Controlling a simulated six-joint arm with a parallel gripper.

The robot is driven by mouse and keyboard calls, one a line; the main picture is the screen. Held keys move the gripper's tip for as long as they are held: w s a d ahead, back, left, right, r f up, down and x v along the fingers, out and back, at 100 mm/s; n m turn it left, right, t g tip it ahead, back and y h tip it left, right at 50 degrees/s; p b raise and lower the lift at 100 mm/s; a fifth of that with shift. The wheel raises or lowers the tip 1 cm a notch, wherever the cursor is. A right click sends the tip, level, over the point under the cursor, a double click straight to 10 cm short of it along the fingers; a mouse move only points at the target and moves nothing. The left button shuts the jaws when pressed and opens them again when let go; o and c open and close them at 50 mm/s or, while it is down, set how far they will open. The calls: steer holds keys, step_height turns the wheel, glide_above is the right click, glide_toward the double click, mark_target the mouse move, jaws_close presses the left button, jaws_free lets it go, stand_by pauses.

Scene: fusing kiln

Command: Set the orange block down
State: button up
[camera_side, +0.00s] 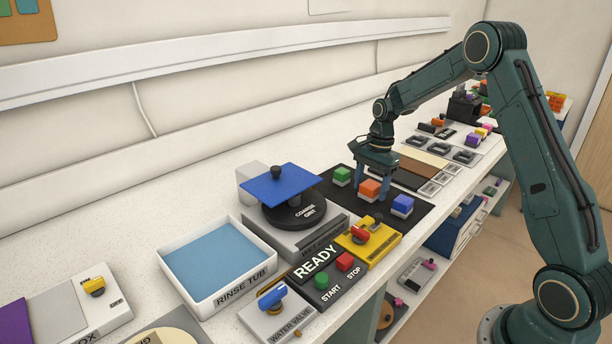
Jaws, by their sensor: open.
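The orange block (370,189) rests on the black mat (345,208), between the green block (342,175) on its left and the blue block (402,204) on its right. My gripper (373,193) is over the black mat, pointing down, with its two fingers apart. The fingers come down close to the orange block; whether either one touches it I cannot tell. The back of the block is hidden from this side.
A grinder with a blue plate (280,185) stands left of the mat, with a yellow switch box (368,244) in front. A white rinse tub (186,290) and a READY panel (325,285) are nearer. Small trays (428,188) lie right of the mat.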

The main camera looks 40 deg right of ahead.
mark_target(374, 183)
step_height(374, 183, up, 12)
steer(key=d, duration=0.1)
steer(key=shift+d, duration=0.35)
steer(key=shift+f, duration=0.1)
stand_by(0.5)
steer(key=s+a+r+n+t+h, duration=0.1)
steer(key=s+a+r+n+t, duration=0.2)
steer(key=s+a+r+n, duration=0.8)
steer(key=s+a+f+n+t, duration=0.1)
steer(key=s+a+n, duration=0.2)
steer(key=s, duration=0.5)
steer(key=s+a+f+n+t, duration=0.1)
steer(key=s+a+n, duration=0.3)
steer(key=s, duration=0.5)
steer(key=shift+a+f+t+h, duration=0.3)
steer(key=shift+a+f, duration=0.1)
steer(key=shift+a, duration=0.2)
